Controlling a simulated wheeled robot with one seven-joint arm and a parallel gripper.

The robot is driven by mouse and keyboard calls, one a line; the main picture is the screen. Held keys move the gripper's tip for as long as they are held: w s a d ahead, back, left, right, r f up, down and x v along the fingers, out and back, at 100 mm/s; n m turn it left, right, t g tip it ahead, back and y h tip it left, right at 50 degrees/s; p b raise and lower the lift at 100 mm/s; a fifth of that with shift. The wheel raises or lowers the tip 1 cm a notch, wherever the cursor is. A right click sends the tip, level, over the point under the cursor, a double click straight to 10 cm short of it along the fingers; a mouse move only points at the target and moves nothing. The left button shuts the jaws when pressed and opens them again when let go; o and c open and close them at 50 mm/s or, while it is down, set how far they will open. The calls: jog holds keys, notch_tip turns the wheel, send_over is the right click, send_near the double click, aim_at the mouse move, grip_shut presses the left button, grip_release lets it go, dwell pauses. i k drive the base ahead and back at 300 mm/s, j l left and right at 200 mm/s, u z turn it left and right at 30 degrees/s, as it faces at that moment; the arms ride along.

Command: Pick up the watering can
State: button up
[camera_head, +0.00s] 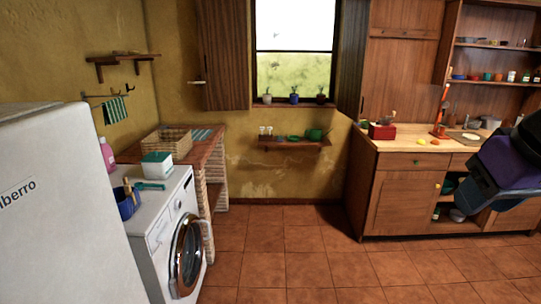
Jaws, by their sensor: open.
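A small green vessel (314,134) stands toward the right end of the wooden wall shelf (296,146) below the window. It looks like the watering can, with a thin part sticking out to its right, but it is too small to be sure. A part of my arm (503,165), dark and purple, shows at the right edge, in front of the right counter. My gripper's fingers cannot be made out, and the green vessel is far from the arm.
A washing machine (165,225) and a white fridge (60,210) stand at the left, with a brick counter (207,150) behind. A wooden counter (400,195) stands at the right. The tiled floor (285,255) between them is clear. Potted plants (294,95) line the windowsill.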

aim_at(316, 134)
jog(key=i, duration=3.65)
jog(key=i+z, duration=0.1)
jog(key=i, duration=0.6)
jog(key=i+j+z, duration=0.1)
jog(key=i, duration=0.6)
